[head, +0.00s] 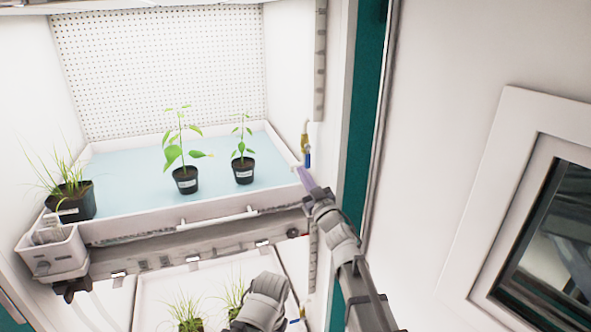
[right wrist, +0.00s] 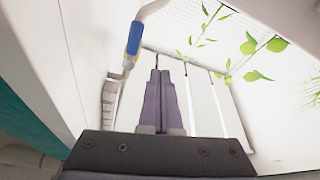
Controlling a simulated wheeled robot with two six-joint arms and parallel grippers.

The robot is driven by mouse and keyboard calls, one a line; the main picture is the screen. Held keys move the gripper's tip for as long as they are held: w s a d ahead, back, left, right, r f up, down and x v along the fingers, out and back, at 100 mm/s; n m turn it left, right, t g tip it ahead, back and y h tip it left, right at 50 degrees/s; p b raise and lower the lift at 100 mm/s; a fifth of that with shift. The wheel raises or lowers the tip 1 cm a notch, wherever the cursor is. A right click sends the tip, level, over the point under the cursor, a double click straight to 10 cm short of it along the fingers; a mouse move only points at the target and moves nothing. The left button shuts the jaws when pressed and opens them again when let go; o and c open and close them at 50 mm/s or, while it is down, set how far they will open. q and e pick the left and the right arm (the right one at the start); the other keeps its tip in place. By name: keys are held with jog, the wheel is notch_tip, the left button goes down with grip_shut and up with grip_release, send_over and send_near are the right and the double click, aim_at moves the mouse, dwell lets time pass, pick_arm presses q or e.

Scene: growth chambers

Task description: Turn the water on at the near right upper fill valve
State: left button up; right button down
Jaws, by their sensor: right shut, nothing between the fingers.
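The near right upper fill valve (head: 304,140) is a brass fitting on the right wall of the upper chamber, at the tray's right corner. Its blue lever (head: 308,159) points roughly up and down in the head view. In the right wrist view the blue lever (right wrist: 135,38) stands left of the fingertips, beside a pale pipe. My right gripper (head: 302,175) has its purple fingers just below the lever in the head view. Its fingers (right wrist: 158,75) are shut and empty, and appear apart from the lever. My left gripper does not show.
The upper tray (head: 210,208) holds two potted seedlings (head: 185,178) and a grass pot (head: 70,200). A lower tray with grassy plants (head: 187,312) shows beneath. A teal post (head: 362,120) and a white windowed panel (head: 500,190) stand to the right.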

jog(key=s+d, duration=0.1)
jog(key=s, duration=0.1)
jog(key=s+d, duration=0.1)
jog(key=s, duration=0.1)
jog(key=shift+d, duration=0.35)
